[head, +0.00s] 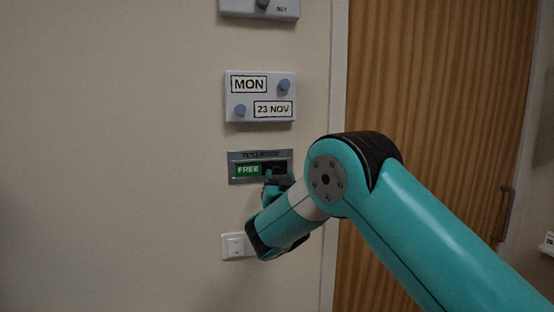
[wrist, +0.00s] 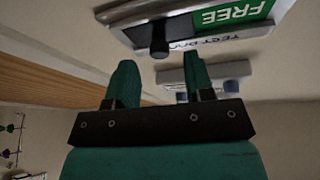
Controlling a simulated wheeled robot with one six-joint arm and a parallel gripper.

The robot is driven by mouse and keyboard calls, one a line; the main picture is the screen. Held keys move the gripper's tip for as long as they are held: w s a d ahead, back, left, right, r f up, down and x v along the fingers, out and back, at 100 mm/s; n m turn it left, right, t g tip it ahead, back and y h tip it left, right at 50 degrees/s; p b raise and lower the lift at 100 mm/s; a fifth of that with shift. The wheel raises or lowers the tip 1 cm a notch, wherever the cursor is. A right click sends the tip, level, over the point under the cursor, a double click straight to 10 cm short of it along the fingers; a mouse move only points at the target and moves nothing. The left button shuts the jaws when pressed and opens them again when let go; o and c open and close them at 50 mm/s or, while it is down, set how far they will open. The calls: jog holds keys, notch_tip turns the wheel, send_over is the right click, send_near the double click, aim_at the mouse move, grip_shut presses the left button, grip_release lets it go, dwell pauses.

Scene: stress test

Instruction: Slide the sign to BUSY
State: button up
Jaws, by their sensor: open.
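The sliding sign (head: 234,168) is a grey metal plate on the wall with a header line above a green window reading FREE. It also shows upside down at the top of the wrist view (wrist: 244,37), with the green FREE field (wrist: 232,13) and a dark knob (wrist: 159,40) beside it. My gripper (head: 278,181) is in front of the sign's lower right part and hides some of it in the head view. In the wrist view my gripper (wrist: 160,78) has its two fingers apart with nothing between them. The knob appears just beyond the fingertips, apart from them.
A calendar panel (head: 261,107) with MON, 23 NOV and two knobs is above the sign. Another panel (head: 285,11) is higher. A light switch (head: 234,246) is below. A door frame (head: 338,60) and wooden door (head: 430,80) stand right; the wall left is bare.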

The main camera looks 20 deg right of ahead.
aim_at(276, 169)
jog(key=shift+p+x, duration=0.65)
jog(key=shift+x, duration=0.55)
jog(key=shift+c, duration=0.2)
